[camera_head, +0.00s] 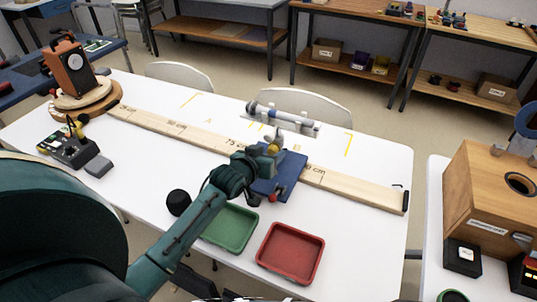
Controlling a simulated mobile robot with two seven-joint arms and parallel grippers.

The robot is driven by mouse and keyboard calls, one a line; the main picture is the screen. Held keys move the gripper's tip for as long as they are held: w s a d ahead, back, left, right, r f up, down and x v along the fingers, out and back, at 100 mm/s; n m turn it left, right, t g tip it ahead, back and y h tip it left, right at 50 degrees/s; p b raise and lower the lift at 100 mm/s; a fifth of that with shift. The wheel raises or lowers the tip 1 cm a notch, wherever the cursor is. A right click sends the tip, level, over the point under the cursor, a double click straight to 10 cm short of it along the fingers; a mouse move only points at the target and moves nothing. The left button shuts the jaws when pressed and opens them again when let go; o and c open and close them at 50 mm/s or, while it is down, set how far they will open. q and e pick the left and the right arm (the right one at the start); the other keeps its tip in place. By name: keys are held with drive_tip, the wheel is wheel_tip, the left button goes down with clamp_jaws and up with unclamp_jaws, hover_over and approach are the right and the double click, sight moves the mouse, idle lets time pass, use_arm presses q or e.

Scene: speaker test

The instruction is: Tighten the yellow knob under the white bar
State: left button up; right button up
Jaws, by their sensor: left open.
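The white bar (285,117), a pale tube with dark bands, shows beyond the blue stand (288,178). A small yellow knob (272,149) shows below the bar in the picture, above the blue stand. My left gripper (265,156) is open, with its tip right at the knob. I cannot tell whether it touches the knob or whether the knob sits between the fingers. My gripper hides part of the stand and whatever joins the knob to the bar. My right gripper is not in view.
A long wooden ruler (190,131) runs across the white table, with an orange speaker (69,68) at its left end. Green (229,250) and red (290,279) trays lie in front. A black round object (178,202) and a small device (70,150) stand left.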

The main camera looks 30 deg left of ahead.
use_arm(q)
drive_tip(key=c, duration=1)
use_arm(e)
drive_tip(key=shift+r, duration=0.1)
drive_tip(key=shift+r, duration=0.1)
